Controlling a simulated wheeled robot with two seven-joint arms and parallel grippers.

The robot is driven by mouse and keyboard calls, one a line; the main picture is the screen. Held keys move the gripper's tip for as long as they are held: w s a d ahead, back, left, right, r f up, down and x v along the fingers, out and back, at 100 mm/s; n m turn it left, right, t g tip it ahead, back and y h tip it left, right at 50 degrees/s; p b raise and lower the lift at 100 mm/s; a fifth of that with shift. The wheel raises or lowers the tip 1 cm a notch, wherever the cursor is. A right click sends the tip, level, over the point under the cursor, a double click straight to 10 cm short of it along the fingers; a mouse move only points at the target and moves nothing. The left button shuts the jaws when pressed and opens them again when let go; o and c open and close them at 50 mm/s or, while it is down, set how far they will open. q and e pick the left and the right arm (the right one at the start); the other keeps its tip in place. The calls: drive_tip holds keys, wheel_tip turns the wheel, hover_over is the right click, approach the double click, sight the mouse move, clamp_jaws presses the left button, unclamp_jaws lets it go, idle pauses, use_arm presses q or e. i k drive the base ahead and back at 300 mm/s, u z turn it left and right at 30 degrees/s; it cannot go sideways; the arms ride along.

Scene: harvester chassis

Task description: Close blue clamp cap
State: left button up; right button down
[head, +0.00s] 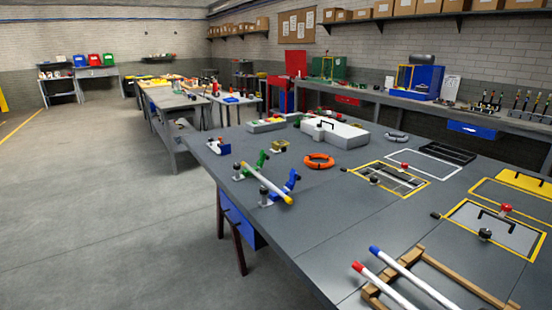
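The blue clamp cap (291,181) is on the grey workbench (330,225), at the left side of the bench. It stands tilted up at the right of a white rod (265,182) with a yellow end and looks open. A dark knob on a small pale base (265,201) stands on the other side of the rod. A similar green clamp (262,160) stands farther back along the same rod, also with its green part raised. Neither of my grippers is in the head view.
An orange ring (319,161) lies behind the clamps. A white case (335,132) stands farther back. Yellow-framed panels (497,230) lie at the right. White tubes with red and blue ends (405,275) lie on a wooden rack (460,278) in front. Bare bench surrounds the blue clamp's front and right.

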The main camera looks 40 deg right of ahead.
sight(290, 185)
drive_tip(key=i, duration=1.2)
